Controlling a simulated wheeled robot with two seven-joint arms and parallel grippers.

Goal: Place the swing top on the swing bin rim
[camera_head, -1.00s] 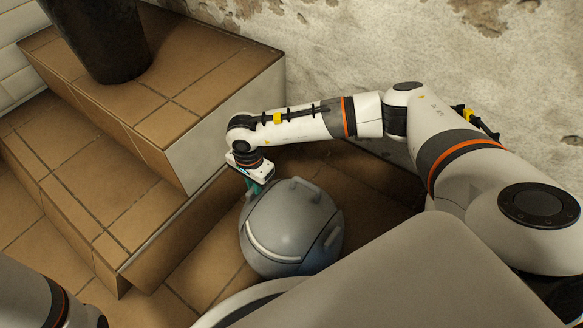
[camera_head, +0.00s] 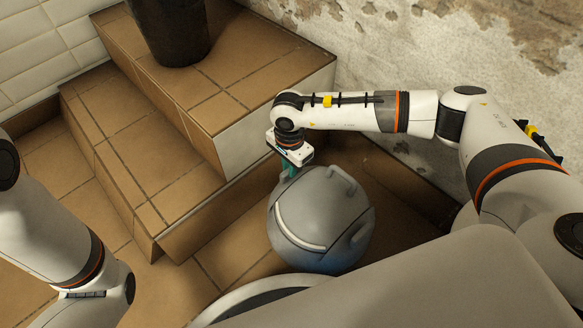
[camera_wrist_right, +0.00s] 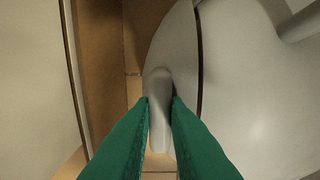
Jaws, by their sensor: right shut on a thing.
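The swing top (camera_head: 322,215) is a grey dome with raised handle loops and a pale curved strip on its side. It hangs or stands low in front of me; I cannot tell whether it touches the floor. My right gripper (camera_head: 287,171) is at its upper left edge. In the right wrist view, the green fingers (camera_wrist_right: 160,112) are shut on a grey handle (camera_wrist_right: 159,95) of the top. A dark cylinder (camera_head: 172,30), perhaps the swing bin, stands on the upper tiled step; its rim is out of frame. My left gripper is out of view.
Brown tiled steps (camera_head: 140,165) rise at the left and centre, with a pale vertical face (camera_head: 275,120) close to my right gripper. A worn plaster wall (camera_head: 400,60) runs behind my right arm. Free tiled floor lies left of the swing top.

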